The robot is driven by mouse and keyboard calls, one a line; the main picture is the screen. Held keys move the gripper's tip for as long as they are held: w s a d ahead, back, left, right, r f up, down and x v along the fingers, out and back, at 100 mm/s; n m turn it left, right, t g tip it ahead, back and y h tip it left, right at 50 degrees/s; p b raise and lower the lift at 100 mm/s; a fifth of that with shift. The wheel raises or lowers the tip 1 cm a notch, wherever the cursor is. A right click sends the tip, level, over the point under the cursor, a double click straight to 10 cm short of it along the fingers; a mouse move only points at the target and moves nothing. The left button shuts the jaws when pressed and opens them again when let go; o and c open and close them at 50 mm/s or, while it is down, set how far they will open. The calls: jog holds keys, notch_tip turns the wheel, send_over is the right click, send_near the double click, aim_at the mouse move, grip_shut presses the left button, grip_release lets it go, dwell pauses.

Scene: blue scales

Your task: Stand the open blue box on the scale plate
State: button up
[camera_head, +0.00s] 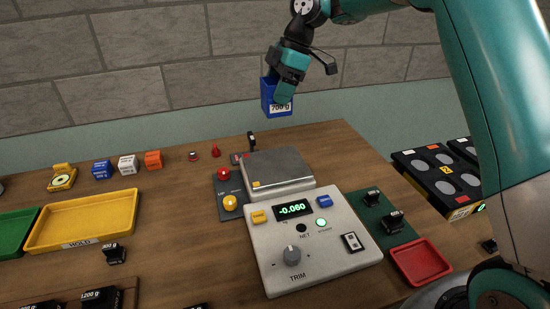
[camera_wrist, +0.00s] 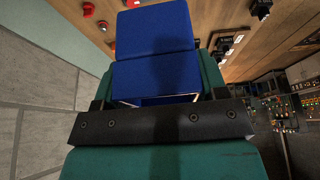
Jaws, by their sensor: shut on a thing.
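The open blue box (camera_head: 272,97) carries a white label that seems to read 700 g and hangs in the air above and behind the scale. My gripper (camera_head: 286,88) is shut on it, with the teal fingers at its upper part. In the wrist view the blue box (camera_wrist: 155,60) fills the middle, between the fingers. The scale plate (camera_head: 277,166) is a bare grey metal square on the table, apart from and below the box. The scale's console (camera_head: 310,240) in front of it reads -0.060.
A red knob (camera_head: 224,173) and a yellow knob (camera_head: 230,202) stand left of the plate. A yellow tray (camera_head: 84,246) lies at the left, a red tray (camera_head: 420,262) at the right. Small blue, white and orange blocks (camera_head: 128,165) stand at the back left.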

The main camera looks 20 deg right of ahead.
notch_tip(320, 180, down, 18)
jog(key=p, duration=0.3)
jog(key=shift+d+f, duration=0.1)
jog(key=shift+d, duration=0.05)
jog(key=shift+f, duration=0.1)
jog(key=o, duration=0.9)
jog(key=shift+o, duration=0.2)
